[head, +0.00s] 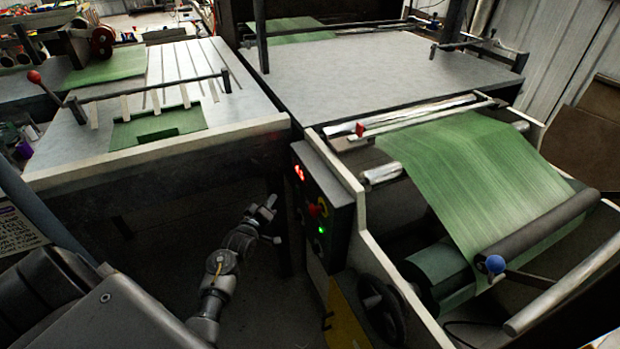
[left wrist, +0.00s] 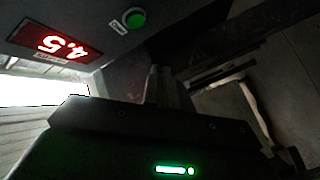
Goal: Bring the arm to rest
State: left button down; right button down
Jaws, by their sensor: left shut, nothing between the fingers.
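My left gripper (head: 268,203) is at the lower middle of the head view, in front of the machine and just left of its black control box (head: 325,195). Its fingers are shut with nothing seen between them. In the left wrist view the closed fingers (left wrist: 162,82) point away over the dark gripper body, which carries a lit green strip. They appear clear of the box, though the exact gap is hard to tell. My right gripper does not show.
The box carries a red display (left wrist: 55,43) reading 4.5, a green button (left wrist: 134,18) and a red knob (head: 313,210). Green sheet (head: 470,165) runs over rollers at the right. A handwheel (head: 382,308) sits below. A metal table (head: 185,75) stands at left.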

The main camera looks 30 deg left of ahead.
pick_arm(q)
jog(key=s+d+f+m+g+h, duration=0.1)
jog(key=s+d+f+m+g, duration=0.25)
jog(key=f, duration=0.65)
jog(key=s+d+f+m+g+h, duration=0.1)
jog(key=s+d+f+m+g, duration=0.25)
jog(key=f, duration=0.55)
jog(key=s+d+f+m+g, duration=0.15)
jog(key=s+d+f, duration=0.35)
jog(key=f, duration=0.5)
jog(key=s+d+f+m+g, duration=0.2)
jog(key=s+f, duration=0.3)
jog(key=s, duration=0.8)
jog(key=s+d+f+m+g, duration=0.2)
jog(key=s+f, duration=0.3)
jog(key=s, duration=0.7)
jog(key=s+d+f+m+g+h, duration=0.1)
jog(key=s+f, duration=0.4)
jog(key=s, duration=0.8)
jog(key=shift+s+d+f+m+g, duration=0.2)
jog(key=shift+s+d+m+g, duration=0.2)
jog(key=shift+d+g, duration=0.6)
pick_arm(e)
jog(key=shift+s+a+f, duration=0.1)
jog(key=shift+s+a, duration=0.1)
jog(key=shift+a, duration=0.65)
pick_arm(q)
jog(key=shift+a, duration=0.15)
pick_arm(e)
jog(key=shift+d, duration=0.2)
